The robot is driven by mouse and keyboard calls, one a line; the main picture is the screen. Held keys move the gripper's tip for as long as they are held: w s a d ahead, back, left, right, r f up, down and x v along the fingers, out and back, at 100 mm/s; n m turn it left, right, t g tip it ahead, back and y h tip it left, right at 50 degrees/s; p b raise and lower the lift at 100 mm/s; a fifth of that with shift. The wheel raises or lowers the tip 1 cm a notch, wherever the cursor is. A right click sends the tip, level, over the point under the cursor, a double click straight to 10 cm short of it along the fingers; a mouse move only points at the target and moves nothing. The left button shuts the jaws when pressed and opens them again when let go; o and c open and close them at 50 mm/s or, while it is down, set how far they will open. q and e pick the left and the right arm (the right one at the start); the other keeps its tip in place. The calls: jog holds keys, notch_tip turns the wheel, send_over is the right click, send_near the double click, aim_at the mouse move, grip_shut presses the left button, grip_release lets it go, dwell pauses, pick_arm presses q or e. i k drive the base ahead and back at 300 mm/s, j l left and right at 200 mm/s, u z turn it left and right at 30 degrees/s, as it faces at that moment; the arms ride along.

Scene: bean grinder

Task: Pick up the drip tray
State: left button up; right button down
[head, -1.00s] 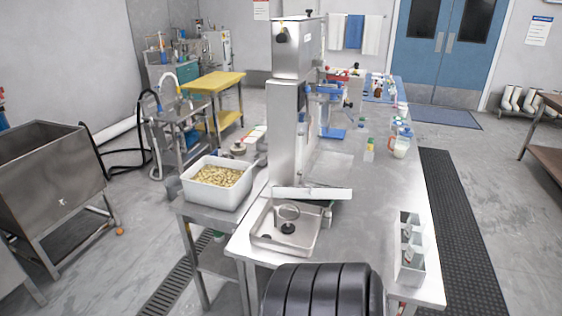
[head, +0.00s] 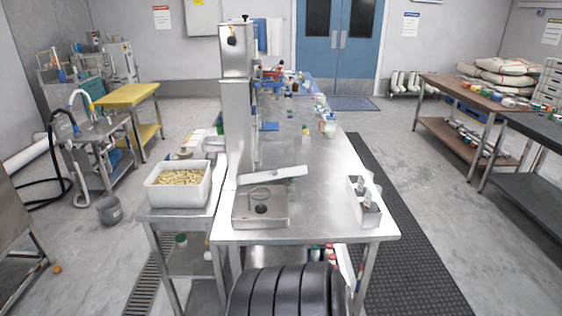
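The drip tray looks to be the shallow square metal tray (head: 241,219) at the near left end of the long steel table (head: 325,224). A dark round spot and a ring-like shape show inside it. A slanted metal plate (head: 274,175) hangs over its back edge and hides part of it. The tall steel grinder column (head: 237,120) stands just behind. Neither of my grippers is in view.
A white tub of pale beans (head: 178,198) stands on a lower side table to the left. A metal holder with compartments (head: 366,212) sits at the table's right edge. Bottles and small items crowd the far end. Bare tabletop lies between tray and holder.

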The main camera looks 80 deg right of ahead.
aim_at(296, 171)
jog(key=i+z, duration=0.25)
jog(key=z, duration=0.15)
jog(key=i+z, duration=0.25)
jog(key=z, duration=0.15)
jog(key=i+z, duration=0.2)
jog(key=z, duration=0.2)
jog(key=i+j+z, duration=0.2)
jog(key=z, duration=0.2)
